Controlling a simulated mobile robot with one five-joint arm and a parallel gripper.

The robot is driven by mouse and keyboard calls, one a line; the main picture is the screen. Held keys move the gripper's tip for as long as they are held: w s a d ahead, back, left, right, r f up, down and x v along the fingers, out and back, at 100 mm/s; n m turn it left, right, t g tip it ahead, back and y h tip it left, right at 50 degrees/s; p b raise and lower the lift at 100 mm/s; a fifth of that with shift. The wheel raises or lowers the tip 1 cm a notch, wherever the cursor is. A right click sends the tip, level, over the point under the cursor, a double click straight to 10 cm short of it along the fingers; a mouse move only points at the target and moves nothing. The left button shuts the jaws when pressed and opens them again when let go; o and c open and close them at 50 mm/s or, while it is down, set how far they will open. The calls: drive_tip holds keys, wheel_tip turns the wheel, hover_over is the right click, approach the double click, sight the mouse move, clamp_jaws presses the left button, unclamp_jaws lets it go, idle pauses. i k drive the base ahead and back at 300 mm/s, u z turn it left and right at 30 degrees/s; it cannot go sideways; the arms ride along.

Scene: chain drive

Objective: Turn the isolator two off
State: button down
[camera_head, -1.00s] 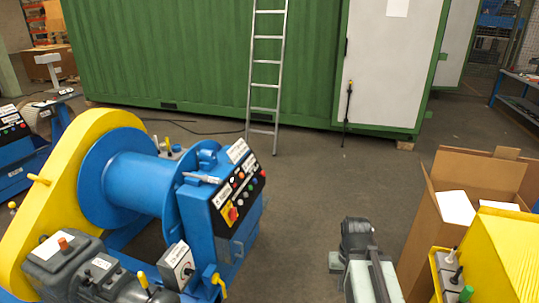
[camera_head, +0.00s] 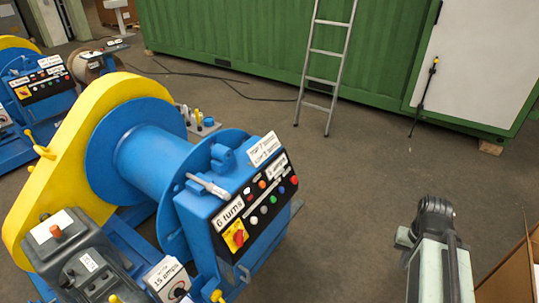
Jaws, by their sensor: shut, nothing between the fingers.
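A red rotary isolator handle on a yellow plate (camera_head: 237,237) sits at the lower left of the black control panel on the near blue winch (camera_head: 188,215). I cannot read a number two on it, nor the handle's exact position. A similar yellow switch plate (camera_head: 23,92) shows on the far left winch's panel. A small box with a black knob (camera_head: 178,292) and a white label stands at the near winch's foot. My gripper (camera_head: 435,210) is the dark end of my arm at lower right. It is shut and empty, well right of the near panel, touching nothing.
The yellow chain guard (camera_head: 70,155) and a grey motor housing (camera_head: 75,255) flank the near winch. A ladder (camera_head: 328,60) leans on the green container (camera_head: 240,45). A cardboard box (camera_head: 515,275) stands at lower right. The floor between winch and arm is clear.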

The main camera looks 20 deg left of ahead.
sight(238, 237)
drive_tip(key=u, duration=0.4)
drive_tip(key=i, duration=0.9)
drive_tip(key=u, duration=0.85)
drive_tip(key=i, duration=0.6)
drive_tip(key=z, duration=0.35)
drive_tip(key=k, duration=0.6)
drive_tip(key=u, duration=0.25)
